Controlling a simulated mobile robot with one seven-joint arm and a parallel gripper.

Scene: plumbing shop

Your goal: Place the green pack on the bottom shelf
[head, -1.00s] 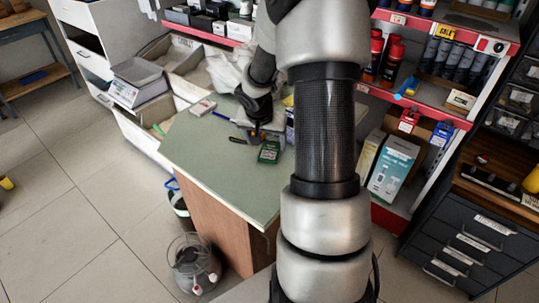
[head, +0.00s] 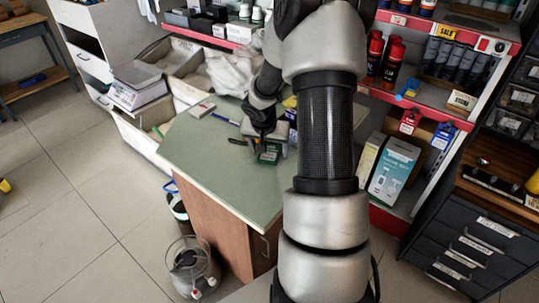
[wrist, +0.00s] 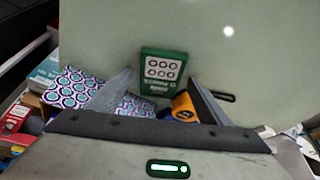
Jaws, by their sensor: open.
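The green pack (wrist: 163,73) lies on the greenish counter top (head: 205,150), its printed face with rows of circles showing in the wrist view. In the head view the pack (head: 269,157) is partly hidden under my gripper (head: 265,138). In the wrist view my gripper (wrist: 160,86) is open, with one finger on either side of the pack's near end; I cannot tell whether either touches it. The bottom shelf (head: 388,219) of the red-edged rack is at the right, partly hidden by my arm.
A teal and white box (head: 394,170) stands on the bottom shelf. The counter's front is clear.

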